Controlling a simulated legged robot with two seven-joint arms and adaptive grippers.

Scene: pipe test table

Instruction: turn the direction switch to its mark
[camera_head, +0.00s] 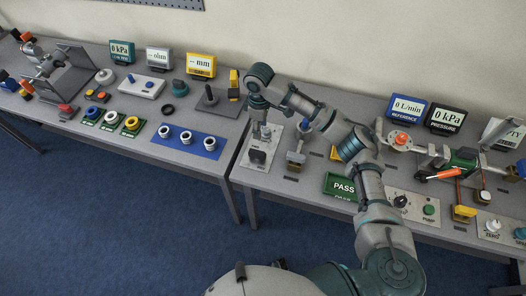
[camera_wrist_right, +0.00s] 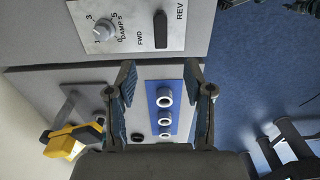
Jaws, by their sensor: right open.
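The direction switch (camera_wrist_right: 161,29) is a black bar-shaped knob on a pale panel (camera_wrist_right: 120,30), between the labels FWD and REV in the right wrist view. Its bar lies along the picture's vertical, and I cannot make out a separate target mark. In the head view the switch (camera_head: 257,156) shows small and dark near the table's left edge. My right gripper (camera_wrist_right: 160,76) is open and empty, its two fingers spread apart and not touching the switch. My left gripper is not in view.
A round DAMP S dial (camera_wrist_right: 104,30) sits on the same panel beside the switch. A blue plate with white rings (camera_head: 190,141) lies on the neighbouring table. A green PASS sign (camera_head: 341,186) and a blue-handled fixture (camera_head: 299,145) stand to the right of the panel.

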